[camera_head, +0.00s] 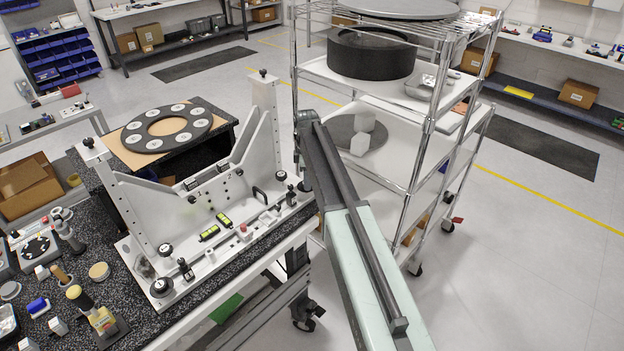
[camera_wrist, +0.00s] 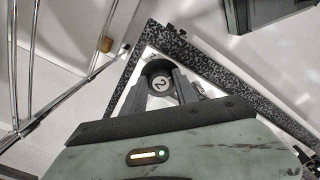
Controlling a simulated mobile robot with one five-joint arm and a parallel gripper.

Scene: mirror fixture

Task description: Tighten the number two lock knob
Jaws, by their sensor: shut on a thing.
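The number two lock knob (camera_wrist: 158,82) is a round dark knob with a white face marked 2, seen in the wrist view. My gripper (camera_wrist: 159,76) has a finger on each side of it and is shut on it. The knob sits at a corner of the pale fixture plate. In the head view the mirror fixture (camera_head: 155,205) stands on the speckled bench, and my arm reaches to its right end. I cannot clearly make out my gripper or the held knob there. Another black-topped knob (camera_head: 162,287) shows at the fixture's front left corner.
A wire shelf cart (camera_head: 430,120) stands close to the right of my arm, carrying a black drum (camera_head: 371,55). Small levels (camera_head: 224,219) and fittings lie on the fixture base. Tools crowd the bench at left.

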